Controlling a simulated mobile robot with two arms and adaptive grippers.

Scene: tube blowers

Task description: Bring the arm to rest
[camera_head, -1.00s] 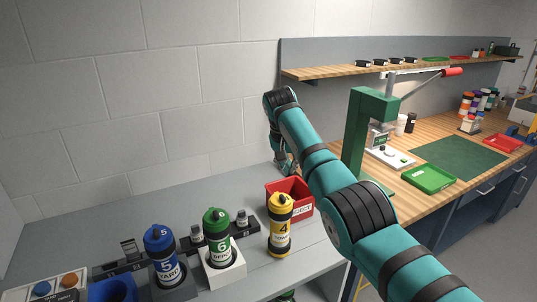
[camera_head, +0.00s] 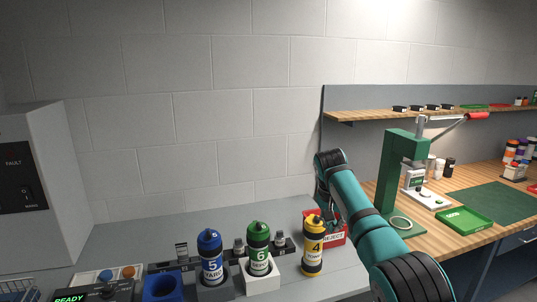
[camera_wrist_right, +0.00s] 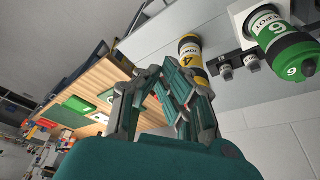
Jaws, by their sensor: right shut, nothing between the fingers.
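My right arm comes in from the lower right in the head view, bent at a dark joint. Its right gripper (camera_head: 320,205) hangs from the far end, partly hidden, close to the red reject bin (camera_head: 337,239). In the right wrist view the gripper (camera_wrist_right: 158,76) is shut, with nothing between its fingers. The yellow tube 4 (camera_head: 313,246) stands upright on the grey bench just in front of the bin. It also shows beyond the fingers in the right wrist view (camera_wrist_right: 190,50). My left gripper is out of view.
Green tube 6 (camera_head: 259,246) stands in a white holder, blue tube 5 (camera_head: 210,252) in a dark one. An empty blue holder (camera_head: 163,287) is to their left. A grey FAULT cabinet (camera_head: 55,165) stands left. A green press (camera_head: 395,165) and tray (camera_head: 464,219) occupy the wooden bench.

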